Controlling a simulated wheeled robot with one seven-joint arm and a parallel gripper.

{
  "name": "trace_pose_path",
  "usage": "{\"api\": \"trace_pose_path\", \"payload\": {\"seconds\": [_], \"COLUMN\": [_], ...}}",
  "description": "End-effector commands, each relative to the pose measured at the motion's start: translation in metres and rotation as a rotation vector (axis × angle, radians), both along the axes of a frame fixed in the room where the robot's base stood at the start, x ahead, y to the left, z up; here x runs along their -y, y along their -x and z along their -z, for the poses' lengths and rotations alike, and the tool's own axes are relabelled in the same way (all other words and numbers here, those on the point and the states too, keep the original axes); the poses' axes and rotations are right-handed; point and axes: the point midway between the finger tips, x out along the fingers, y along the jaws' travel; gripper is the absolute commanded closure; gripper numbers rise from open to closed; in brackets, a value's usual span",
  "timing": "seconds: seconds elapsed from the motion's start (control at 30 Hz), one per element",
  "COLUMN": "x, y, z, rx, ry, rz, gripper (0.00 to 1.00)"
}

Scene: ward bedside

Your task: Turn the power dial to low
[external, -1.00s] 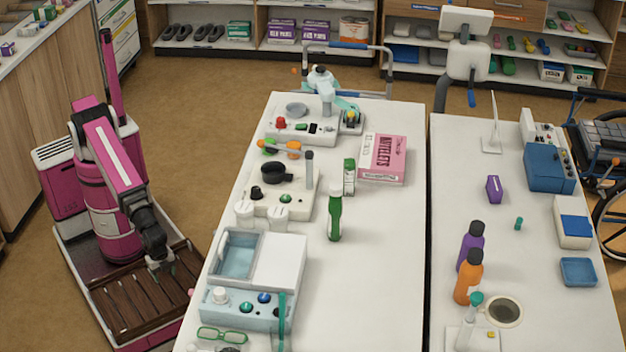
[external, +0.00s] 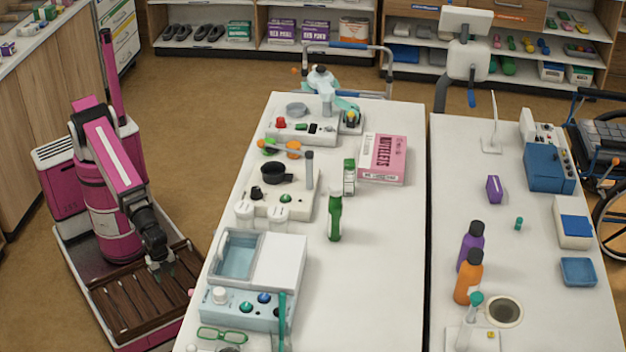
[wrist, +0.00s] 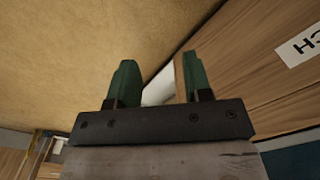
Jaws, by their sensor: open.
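Several devices with knobs stand on the near table, and I cannot tell which knob is the power dial. A light blue device (external: 240,308) at the table's near left edge has a white knob (external: 220,295) and two dark round knobs (external: 264,298). Behind it, a cream device (external: 300,205) has a black knob (external: 256,193) and a green one (external: 285,198). A white device (external: 318,133) farther back has a red knob (external: 281,122). My gripper (external: 162,274) is left of the table over my base. Its green fingers are apart and empty in the wrist view (wrist: 157,78).
A green bottle (external: 334,218), a pink box (external: 383,158) and green glasses (external: 222,335) share the near table (external: 385,270). A second table (external: 545,320) stands right with bottles and a blue box (external: 548,168). Floor lies clear between my base and the table's far end.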

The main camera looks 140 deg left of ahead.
Motion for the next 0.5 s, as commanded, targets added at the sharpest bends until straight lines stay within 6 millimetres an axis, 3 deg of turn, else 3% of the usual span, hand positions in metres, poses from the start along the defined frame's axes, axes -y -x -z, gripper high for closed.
{"api": "trace_pose_path", "payload": {"seconds": [0.17, 0.23, 0.5], "x": [0.012, 0.022, 0.068], "y": [-0.067, -0.105, -0.245], "z": [-0.013, -0.025, -0.1], "rx": [0.001, -0.001, -0.011], "ry": [0.0, 0.0, 0.0], "rz": [0.022, 0.036, 0.092], "gripper": [0.54, 0.54, 0.54]}}
